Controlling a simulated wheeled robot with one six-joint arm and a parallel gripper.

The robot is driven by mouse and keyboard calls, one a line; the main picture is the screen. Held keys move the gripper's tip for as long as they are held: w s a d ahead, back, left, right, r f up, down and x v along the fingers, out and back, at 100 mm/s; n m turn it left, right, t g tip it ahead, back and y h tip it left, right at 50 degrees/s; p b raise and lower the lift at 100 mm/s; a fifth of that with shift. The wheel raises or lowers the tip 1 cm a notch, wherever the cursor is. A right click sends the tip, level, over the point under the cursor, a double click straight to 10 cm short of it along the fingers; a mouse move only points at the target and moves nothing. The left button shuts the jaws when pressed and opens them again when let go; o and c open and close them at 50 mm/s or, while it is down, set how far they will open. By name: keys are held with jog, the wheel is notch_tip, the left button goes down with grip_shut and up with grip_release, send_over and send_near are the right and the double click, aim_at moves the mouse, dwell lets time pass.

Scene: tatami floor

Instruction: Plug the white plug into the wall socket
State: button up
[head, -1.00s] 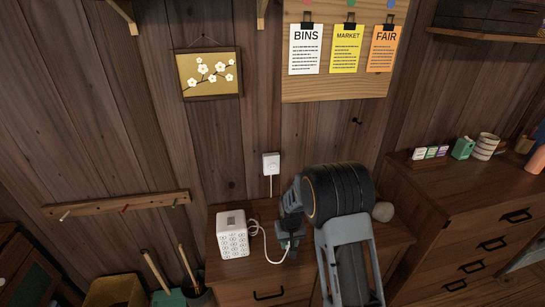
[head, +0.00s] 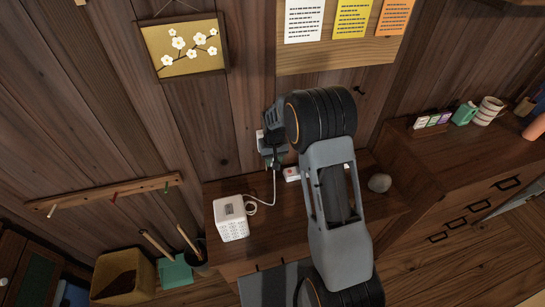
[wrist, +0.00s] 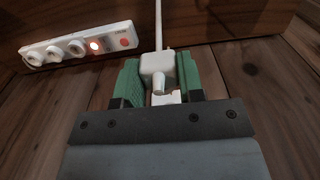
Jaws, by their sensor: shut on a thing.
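My gripper (head: 270,154) is at the plank wall, just above the low cabinet. In the wrist view, its green-padded fingers (wrist: 157,84) are shut on the white plug (wrist: 157,65). The plug's white cord runs toward the top of that view. In the head view, the cord (head: 274,188) hangs from my gripper to a white patterned box (head: 231,218). The wall socket (head: 260,135) is mostly hidden behind my gripper; only a white edge shows. I cannot tell whether the plug touches it.
A white power strip (wrist: 78,44) with a red switch and a lit spot lies beside the plug; it shows right of my gripper in the head view (head: 291,174). A grey stone (head: 379,182) sits at the cabinet's right. A picture (head: 183,46) hangs above.

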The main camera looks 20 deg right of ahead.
jog(key=w, duration=0.5)
jog(key=shift+w+p, duration=0.35)
dwell(0.3)
jog(key=shift+b, duration=0.45)
dwell(2.1)
jog(key=shift+w, duration=0.5)
jog(key=shift+w+r, duration=0.35)
jog(key=shift+w, duration=0.05)
dwell(0.8)
jog(key=o, duration=0.8)
jog(key=shift+c, duration=0.2)
jog(key=shift+o, duration=0.4)
jog(key=shift+w+r, duration=0.15)
jog(key=shift+r, duration=0.4)
jog(key=shift+o, duration=0.5)
notch_tip(320, 180, up, 12)
jog(key=s+b, duration=0.1)
jog(key=b, duration=0.1)
